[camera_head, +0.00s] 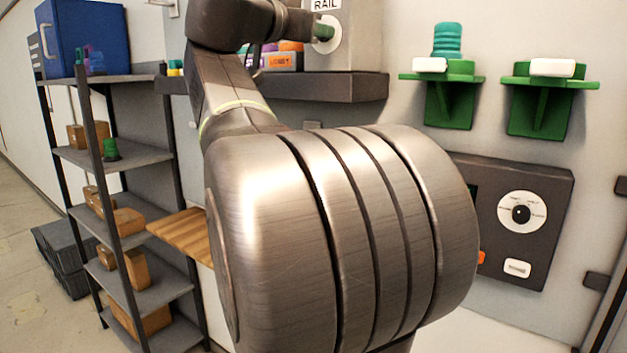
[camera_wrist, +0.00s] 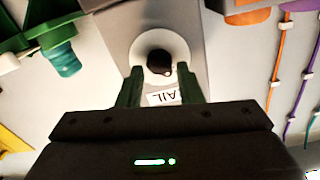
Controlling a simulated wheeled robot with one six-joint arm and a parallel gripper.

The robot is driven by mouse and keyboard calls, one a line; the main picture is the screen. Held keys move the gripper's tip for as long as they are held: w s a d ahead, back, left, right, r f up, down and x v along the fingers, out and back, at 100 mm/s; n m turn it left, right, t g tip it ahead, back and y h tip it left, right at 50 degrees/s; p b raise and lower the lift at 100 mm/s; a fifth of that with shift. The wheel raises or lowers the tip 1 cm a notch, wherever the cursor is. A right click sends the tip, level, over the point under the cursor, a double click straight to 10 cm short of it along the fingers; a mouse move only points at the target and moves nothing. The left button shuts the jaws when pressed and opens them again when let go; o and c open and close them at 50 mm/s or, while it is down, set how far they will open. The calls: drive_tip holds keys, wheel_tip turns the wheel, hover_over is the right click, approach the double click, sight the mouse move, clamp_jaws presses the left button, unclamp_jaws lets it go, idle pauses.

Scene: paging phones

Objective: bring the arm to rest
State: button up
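In the wrist view my gripper (camera_wrist: 162,75) has its two dark green fingers apart, with no held thing visible between them. Just beyond the fingertips is a white disc with a dark round knob (camera_wrist: 160,62) on a grey box labelled RAIL. I cannot tell whether the fingers touch it. In the head view my arm fills the middle and bends at the top toward the grey RAIL box (camera_head: 350,48); the gripper is largely hidden there.
A shelf rack (camera_head: 140,158) with small boxes and a blue bin (camera_head: 85,38) stands at left. Green brackets (camera_head: 450,100) and a dark dial panel (camera_head: 520,200) are on the right wall. A dark ledge (camera_head: 330,86) lies behind my arm. Orange and purple cords show in the wrist view.

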drive_tip(key=shift+m+p, duration=0.5)
drive_tip(key=shift+m, duration=1.4)
drive_tip(key=shift+s+d, duration=0.1)
